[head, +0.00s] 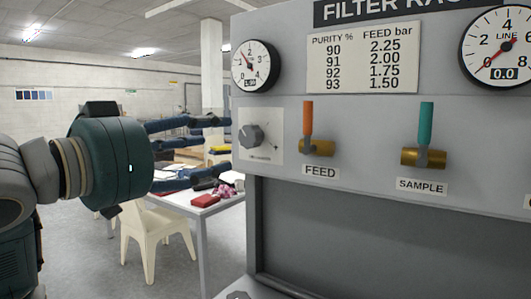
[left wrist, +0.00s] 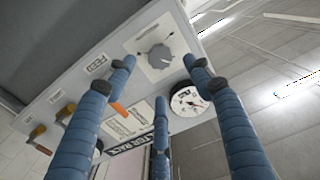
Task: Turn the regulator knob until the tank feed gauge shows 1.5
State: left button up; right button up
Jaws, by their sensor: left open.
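The grey regulator knob (head: 251,135) sits on a pale square plate at the left edge of the panel. It also shows in the left wrist view (left wrist: 159,57), with its pointer ridge visible. The round feed gauge (head: 255,66) is above the knob, with a red needle toward the upper left and a small digital readout too small to read surely. It shows too in the left wrist view (left wrist: 187,101). My left gripper (head: 222,145) is open, its blue fingers spread just left of the knob and apart from it. My right gripper is not in view.
An orange FEED valve handle (head: 308,118) and a teal SAMPLE valve handle (head: 426,122) stick out to the right of the knob. A purity chart (head: 363,58) and line gauge (head: 499,47) are above. A table (head: 197,202) and white chair (head: 155,235) stand behind.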

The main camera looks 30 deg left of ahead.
aim_at(247, 138)
pick_arm(q)
jog(key=w, duration=0.1)
jog(key=w+p, duration=0.1)
jog(key=w, duration=0.2)
jog(key=shift+d+r, duration=0.2)
jog(key=shift+d, duration=0.15)
jog(key=w+p, duration=0.1)
jog(key=w, duration=0.4)
jog(key=shift+w+d+f+p, duration=0.1)
jog(key=shift+w+f+p, duration=0.05)
jog(key=shift+w+p, duration=0.15)
jog(key=shift+w, duration=0.35)
jog(key=shift+c, duration=0.3)
jog(key=c, duration=1.1)
jog(key=shift+p, duration=0.3)
jog(key=shift+m, duration=0.3)
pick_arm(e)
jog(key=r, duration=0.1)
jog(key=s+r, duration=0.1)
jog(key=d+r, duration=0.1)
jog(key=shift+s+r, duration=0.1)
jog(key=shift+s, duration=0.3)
